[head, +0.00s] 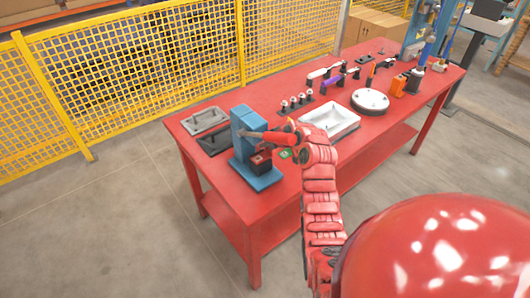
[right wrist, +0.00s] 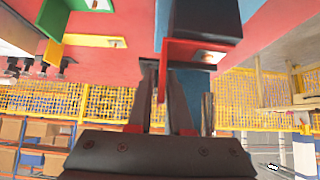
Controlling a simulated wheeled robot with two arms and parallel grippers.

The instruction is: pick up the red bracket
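The red bracket (right wrist: 192,50) is an angled piece with a hole in one face, against a black block (right wrist: 205,15) in the right wrist view. The black block is on the blue stand (head: 243,122) at the table's near left corner. My right gripper (right wrist: 162,75) is at the bracket, one dark finger on each side of its narrow red flange. Any gap between fingers and flange is too small to make out. In the head view my right gripper (head: 248,133) is in front of the blue stand. My left gripper is not in view.
A green bracket (head: 285,154) lies right of the stand. A yellow mesh fence (head: 130,70) stands behind.

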